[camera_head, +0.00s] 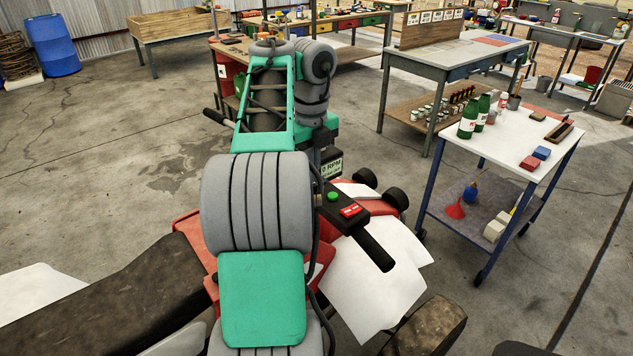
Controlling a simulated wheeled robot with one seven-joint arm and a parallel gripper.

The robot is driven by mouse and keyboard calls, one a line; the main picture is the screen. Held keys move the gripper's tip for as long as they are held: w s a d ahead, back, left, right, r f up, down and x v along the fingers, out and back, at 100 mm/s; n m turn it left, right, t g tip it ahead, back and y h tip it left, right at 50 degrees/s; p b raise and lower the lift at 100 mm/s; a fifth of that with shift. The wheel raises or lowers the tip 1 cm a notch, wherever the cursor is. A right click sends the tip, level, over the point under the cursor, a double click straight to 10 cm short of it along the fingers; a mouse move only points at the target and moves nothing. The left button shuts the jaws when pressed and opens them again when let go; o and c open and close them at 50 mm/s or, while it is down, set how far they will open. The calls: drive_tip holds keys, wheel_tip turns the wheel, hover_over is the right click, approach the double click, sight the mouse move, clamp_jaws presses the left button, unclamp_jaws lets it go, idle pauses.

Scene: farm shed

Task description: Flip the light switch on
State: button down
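No light switch can be made out in the head view. My arm, in grey and green links, fills the middle of the head view. It reaches away from the camera and hides part of the floor and benches behind it. My gripper cannot be seen; the arm's far end shows only grey rounded joints.
A white-topped trolley (500,150) with green bottles (467,120) stands close on the right. A grey workbench (455,58) is behind it. A wooden raised box (175,28) and a blue barrel (52,44) stand at the back left. The concrete floor (110,150) at left is open.

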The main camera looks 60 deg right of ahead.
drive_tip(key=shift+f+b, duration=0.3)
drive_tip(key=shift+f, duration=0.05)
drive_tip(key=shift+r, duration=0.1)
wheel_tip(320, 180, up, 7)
drive_tip(key=p, duration=0.7)
